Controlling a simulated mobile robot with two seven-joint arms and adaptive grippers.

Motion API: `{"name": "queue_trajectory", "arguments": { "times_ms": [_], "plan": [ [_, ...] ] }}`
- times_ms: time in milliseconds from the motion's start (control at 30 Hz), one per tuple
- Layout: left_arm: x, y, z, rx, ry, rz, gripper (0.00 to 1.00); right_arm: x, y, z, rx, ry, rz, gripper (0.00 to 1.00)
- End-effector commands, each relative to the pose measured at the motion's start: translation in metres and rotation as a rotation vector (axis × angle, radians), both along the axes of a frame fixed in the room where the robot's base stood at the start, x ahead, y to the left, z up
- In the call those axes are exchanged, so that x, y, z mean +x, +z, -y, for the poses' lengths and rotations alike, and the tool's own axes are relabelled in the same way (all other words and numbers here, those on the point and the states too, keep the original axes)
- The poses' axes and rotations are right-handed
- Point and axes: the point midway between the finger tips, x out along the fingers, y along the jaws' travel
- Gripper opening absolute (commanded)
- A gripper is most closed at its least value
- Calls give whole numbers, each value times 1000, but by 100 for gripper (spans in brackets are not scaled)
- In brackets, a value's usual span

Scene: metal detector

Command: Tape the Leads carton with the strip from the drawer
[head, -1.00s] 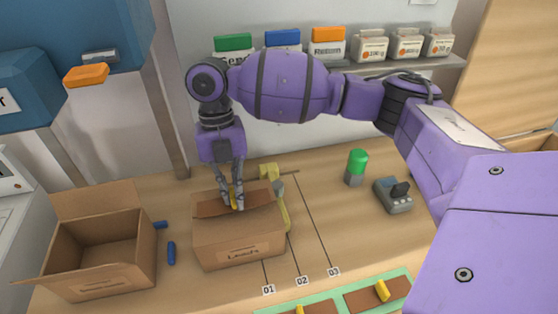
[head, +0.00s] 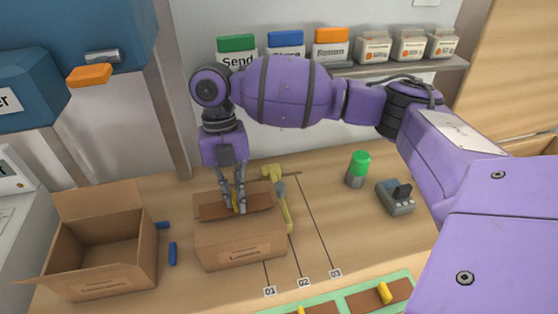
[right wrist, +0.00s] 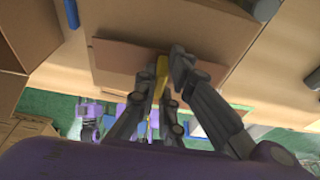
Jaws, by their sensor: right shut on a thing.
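The Leads carton (head: 240,245) stands on the bench, left of the middle, with its label facing the front. A darker brown strip (head: 262,203) with a yellow grip lies over or just above the carton's top; I cannot tell whether it touches. My right gripper (head: 238,208) points down over the carton and is shut on the strip's yellow grip. In the right wrist view the yellow grip (right wrist: 161,72) sits between the fingers, with the brown strip (right wrist: 120,57) reaching out beside it. My left gripper is not in view.
An open, empty carton (head: 105,250) stands at left, with blue cylinders (head: 172,253) beside it. A yellow and grey tool (head: 284,208) lies against the Leads carton's right. A green tray (head: 340,297) with brown strips is in front. A green-capped item (head: 358,168) stands right.

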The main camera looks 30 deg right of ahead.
Motion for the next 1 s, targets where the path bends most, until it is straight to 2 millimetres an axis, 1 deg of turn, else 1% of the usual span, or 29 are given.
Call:
{"name": "queue_trajectory", "arguments": {
  "times_ms": [1000],
  "plan": [
    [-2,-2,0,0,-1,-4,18,-1,-10,0,0,-1,-3,0]
  ]
}}
